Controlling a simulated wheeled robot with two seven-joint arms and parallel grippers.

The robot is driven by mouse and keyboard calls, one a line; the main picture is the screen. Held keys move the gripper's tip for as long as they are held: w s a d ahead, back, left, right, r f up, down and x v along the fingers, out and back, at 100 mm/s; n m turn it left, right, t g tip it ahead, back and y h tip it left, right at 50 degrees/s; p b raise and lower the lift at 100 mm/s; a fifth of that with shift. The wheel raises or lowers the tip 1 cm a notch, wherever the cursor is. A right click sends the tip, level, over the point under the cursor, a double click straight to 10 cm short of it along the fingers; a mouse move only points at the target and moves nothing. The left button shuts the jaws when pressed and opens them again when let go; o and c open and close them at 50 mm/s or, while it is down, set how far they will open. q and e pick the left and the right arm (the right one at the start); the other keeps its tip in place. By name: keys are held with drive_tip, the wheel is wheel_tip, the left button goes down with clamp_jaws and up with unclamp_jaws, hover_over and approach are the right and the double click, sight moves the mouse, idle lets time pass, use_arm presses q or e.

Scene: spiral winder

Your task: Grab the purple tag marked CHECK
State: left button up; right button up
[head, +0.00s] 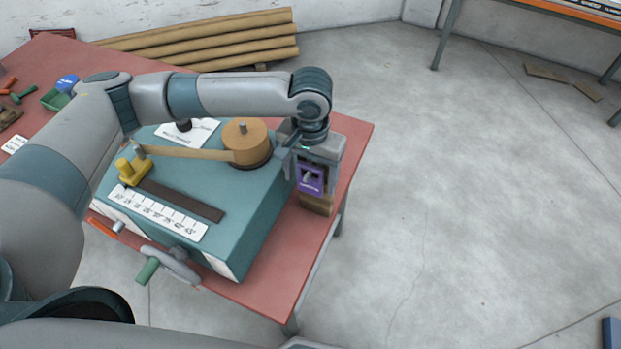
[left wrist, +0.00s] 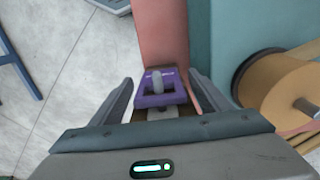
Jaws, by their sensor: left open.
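The purple tag (head: 310,178) sits at the right end of the red table, beside the teal winder box, above a small brown wooden block (head: 316,204). A grey peg or hook shows in front of its middle. Its lettering is too small to read. In the left wrist view the purple tag (left wrist: 160,90) lies between the fingers, near their tips. My left gripper (left wrist: 158,88) is open, with a finger on each side and gaps to the tag. In the head view my left gripper (head: 308,160) reaches down over the tag and partly hides its surroundings. My right gripper is not in view.
The teal winder box (head: 255,215) stands close to the tag, with a tan spool (head: 246,143) on top. A crank handle (head: 147,270) sticks out in front. The red table (head: 352,130) ends just right of the tag; open floor lies beyond.

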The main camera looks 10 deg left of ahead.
use_arm(q)
drive_tip(key=c, duration=1.1)
drive_tip(key=shift+c, duration=0.2)
drive_tip(key=shift+r, duration=0.2)
drive_tip(key=shift+r+b, duration=0.5)
drive_tip(key=shift+b, duration=0.15)
drive_tip(key=s+a+p, duration=0.1)
drive_tip(key=s+p, duration=0.1)
drive_tip(key=s, duration=0.7)
drive_tip(key=s+a+p, duration=0.1)
drive_tip(key=s+a, duration=0.1)
drive_tip(key=s, duration=0.6)
drive_tip(key=shift+s+a+r+p, duration=0.15)
drive_tip(key=shift+s+a+p, duration=0.1)
drive_tip(key=shift+s+p, duration=0.15)
